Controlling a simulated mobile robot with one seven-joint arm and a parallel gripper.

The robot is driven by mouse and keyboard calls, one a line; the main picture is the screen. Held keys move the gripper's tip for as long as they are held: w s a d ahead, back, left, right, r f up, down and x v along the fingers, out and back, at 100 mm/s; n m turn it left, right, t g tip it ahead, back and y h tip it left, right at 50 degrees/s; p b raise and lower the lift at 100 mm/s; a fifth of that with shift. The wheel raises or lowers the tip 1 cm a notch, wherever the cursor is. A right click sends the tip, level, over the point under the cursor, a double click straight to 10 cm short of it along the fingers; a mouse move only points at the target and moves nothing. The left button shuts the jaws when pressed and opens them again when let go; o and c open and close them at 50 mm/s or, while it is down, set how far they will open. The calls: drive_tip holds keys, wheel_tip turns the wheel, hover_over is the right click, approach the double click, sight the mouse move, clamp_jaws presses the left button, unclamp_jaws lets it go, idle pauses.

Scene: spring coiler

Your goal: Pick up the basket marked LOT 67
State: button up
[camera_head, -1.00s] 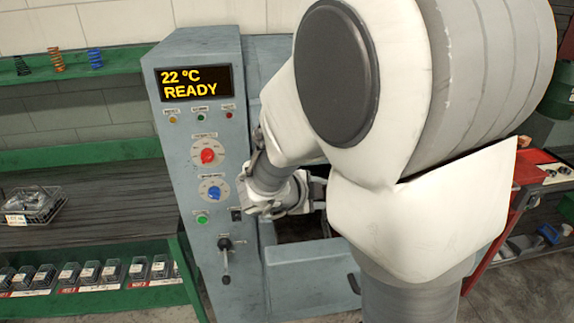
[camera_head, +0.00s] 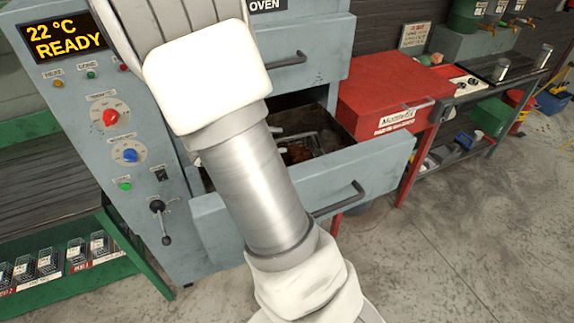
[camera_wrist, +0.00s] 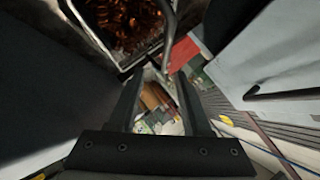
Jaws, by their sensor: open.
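A wire basket (camera_head: 298,152) with copper-brown contents sits inside the open drawer (camera_head: 348,196) of the oven, partly hidden by my arm. In the wrist view, a basket (camera_wrist: 88,32) full of copper-coloured coils lies at the top, with a grey metal bar, perhaps its handle, curving down on its right side. No LOT 67 marking can be read in either current view. My gripper (camera_wrist: 160,80) is open and empty, with the basket just beyond its fingertips. In the head view the gripper fingers are hidden behind my arm.
The oven control panel (camera_head: 125,130) reads 22 °C READY. A red cabinet (camera_head: 385,95) stands right of the drawer, with a dark bench (camera_head: 500,70) beyond. A green rack (camera_head: 100,262) with small boxes is at lower left. The floor at right is mostly clear.

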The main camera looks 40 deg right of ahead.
drive_tip(key=shift+x, duration=1.2)
drive_tip(key=w+d+f, duration=0.2)
drive_tip(key=d, duration=0.1)
drive_tip(key=shift+f, duration=0.15)
drive_tip(key=shift+w+d+f+b, duration=0.2)
drive_tip(key=shift+d+b, duration=0.1)
drive_tip(key=shift+d, duration=0.15)
clamp_jaws()
